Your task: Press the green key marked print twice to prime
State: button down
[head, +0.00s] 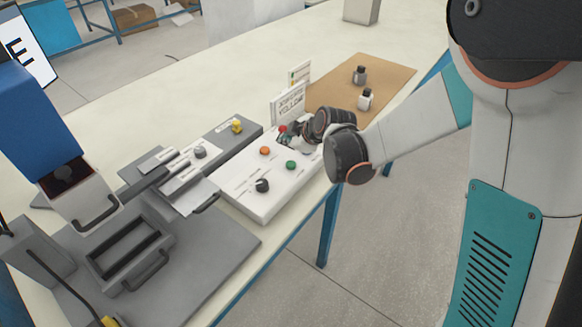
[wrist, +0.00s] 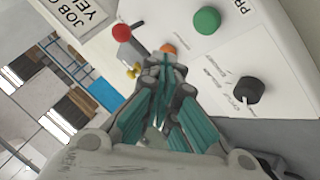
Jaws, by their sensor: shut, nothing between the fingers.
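The green key (head: 291,165) is a round button on the white control panel (head: 239,188). In the wrist view the green key (wrist: 207,20) stands at the top, beside a label cut off after "PR". My gripper (head: 285,141) is above the far part of the panel, beyond the green key. In the wrist view my gripper (wrist: 163,62) has its fingers together with nothing between them. Its tips appear near an orange button (wrist: 167,48), apart from the green key. I cannot tell their height above the panel.
The panel also carries a black knob (head: 262,185) and a red-topped control (wrist: 121,33). A sign (head: 289,103) stands behind the panel. A grey press-like fixture (head: 130,250) is at left. Two small bottles (head: 360,75) (head: 366,99) stand on a brown mat (head: 390,72).

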aim_at(289, 165)
jog(key=shift+f+b, duration=1.6)
jog(key=shift+f, duration=0.9)
jog(key=shift+f, duration=0.15)
jog(key=shift+f+b, duration=0.3)
jog(key=shift+b, duration=0.15)
jog(key=shift+f+b, duration=0.4)
jog(key=shift+f, duration=0.05)
jog(key=shift+r, duration=0.1)
jog(key=shift+r+p, duration=0.6)
jog(key=shift+r, duration=0.2)
jog(key=shift+r, duration=0.1)
jog(key=shift+r+p, duration=1.7)
jog(key=shift+r, duration=0.75)
